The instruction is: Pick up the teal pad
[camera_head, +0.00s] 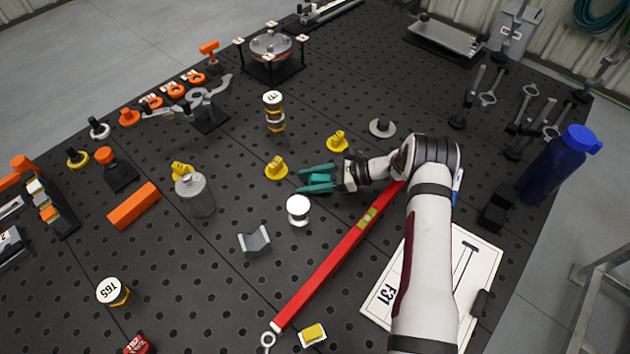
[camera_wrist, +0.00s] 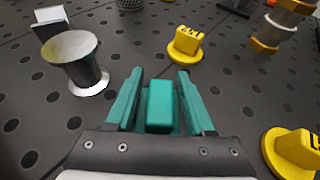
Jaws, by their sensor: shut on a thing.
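My gripper (camera_head: 318,179) has teal fingers and reaches leftward over the middle of the black perforated table. It is shut on the teal pad (camera_wrist: 160,105), a small block sitting between the two fingers in the wrist view, close to the palm. In the head view the pad (camera_head: 321,178) shows as a small teal shape between the fingers. Its lower part is hidden, and I cannot tell whether it touches the table.
Yellow pieces (camera_head: 276,168) (camera_head: 337,141) stand close to my gripper. A shiny metal spool (camera_head: 298,210) is just below it in the head view. A red level (camera_head: 335,262) lies under the arm's side. A blue bottle (camera_head: 556,165) stands far right.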

